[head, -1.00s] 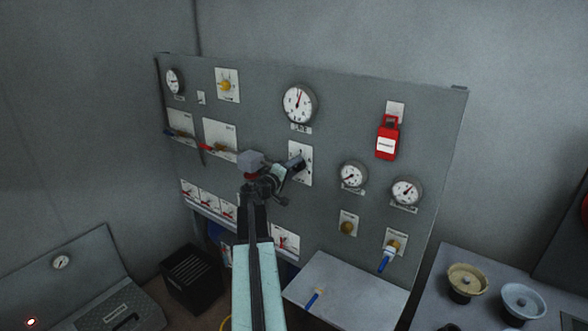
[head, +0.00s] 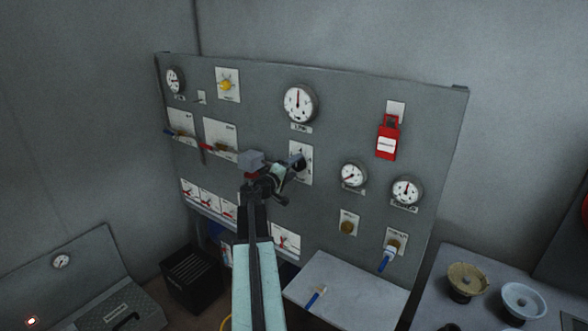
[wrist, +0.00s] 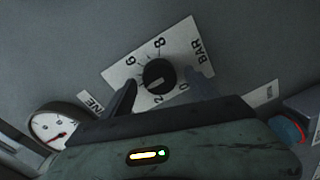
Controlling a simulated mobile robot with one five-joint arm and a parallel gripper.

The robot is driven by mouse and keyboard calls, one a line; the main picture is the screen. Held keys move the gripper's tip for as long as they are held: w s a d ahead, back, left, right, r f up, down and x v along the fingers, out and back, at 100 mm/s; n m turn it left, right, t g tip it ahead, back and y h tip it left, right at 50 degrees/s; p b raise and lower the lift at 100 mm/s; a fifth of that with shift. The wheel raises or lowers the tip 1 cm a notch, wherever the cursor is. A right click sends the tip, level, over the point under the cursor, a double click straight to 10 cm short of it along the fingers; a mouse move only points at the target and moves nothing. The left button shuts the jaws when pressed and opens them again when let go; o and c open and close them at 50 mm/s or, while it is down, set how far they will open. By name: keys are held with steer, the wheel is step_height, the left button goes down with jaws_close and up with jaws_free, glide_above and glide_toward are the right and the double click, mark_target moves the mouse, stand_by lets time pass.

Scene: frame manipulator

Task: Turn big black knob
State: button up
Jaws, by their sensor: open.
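The big black knob (wrist: 158,75) sits on a white dial plate (wrist: 124,72) marked with numbers and "BAR" in the wrist view. In the head view the same plate (head: 307,172) is on the grey panel, and the knob is partly hidden behind my gripper. My gripper (wrist: 160,92) is open. Its two fingers show on either side of the knob's lower part in the picture, with a gap on each side. I cannot tell how far the fingertips are from the panel.
A large round gauge (head: 298,103) is above the dial plate. Smaller gauges (head: 352,175) and a red padlock-like tag (head: 387,139) are to the right. Valve plates with levers (head: 220,137) are to the left. A grey box top (head: 345,285) juts out below.

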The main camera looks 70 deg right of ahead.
steer(key=v, duration=0.7)
steer(key=shift+a, duration=0.4)
steer(key=shift+w, duration=0.2)
